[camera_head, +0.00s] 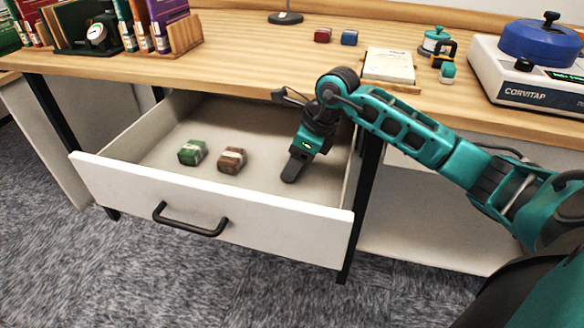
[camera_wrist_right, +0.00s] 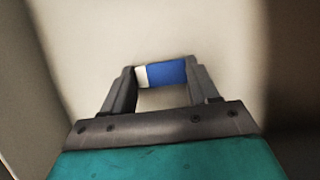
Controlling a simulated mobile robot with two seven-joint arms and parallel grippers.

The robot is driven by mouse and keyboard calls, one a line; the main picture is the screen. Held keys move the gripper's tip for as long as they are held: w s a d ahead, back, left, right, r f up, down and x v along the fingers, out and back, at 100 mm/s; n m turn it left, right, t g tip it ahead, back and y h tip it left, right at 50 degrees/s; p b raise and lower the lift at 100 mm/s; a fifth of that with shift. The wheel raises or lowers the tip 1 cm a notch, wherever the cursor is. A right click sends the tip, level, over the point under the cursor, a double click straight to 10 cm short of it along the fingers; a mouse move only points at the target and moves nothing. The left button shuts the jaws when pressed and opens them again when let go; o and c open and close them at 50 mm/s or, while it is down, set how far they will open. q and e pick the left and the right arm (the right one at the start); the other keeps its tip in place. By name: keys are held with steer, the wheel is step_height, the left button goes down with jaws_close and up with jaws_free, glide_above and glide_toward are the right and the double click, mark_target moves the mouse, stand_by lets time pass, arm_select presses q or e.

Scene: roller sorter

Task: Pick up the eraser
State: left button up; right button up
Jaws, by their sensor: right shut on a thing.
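My right gripper (camera_head: 292,172) reaches down into the right part of the open drawer. In the right wrist view, its two fingers are closed on a blue and white eraser (camera_wrist_right: 165,73), which sits between the fingertips. The pale drawer floor shows behind it, and I cannot tell whether the eraser touches it. In the head view the gripper hides this eraser. A green block with a pale band (camera_head: 192,153) and a brown block with a pale band (camera_head: 231,160) lie in the drawer, left of the gripper and apart from it. My left gripper is not in view.
The white drawer front (camera_head: 200,205) and its side walls surround the gripper. The wooden desk top (camera_head: 240,60) overhangs the drawer's back.

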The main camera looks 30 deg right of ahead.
steer(key=c, duration=0.5)
steer(key=shift+o, duration=0.2)
step_height(320, 180, up, 20)
steer(key=p, duration=0.5)
steer(key=o, duration=0.4)
steer(key=shift+c, duration=1.4)
steer(key=shift+d, duration=0.1)
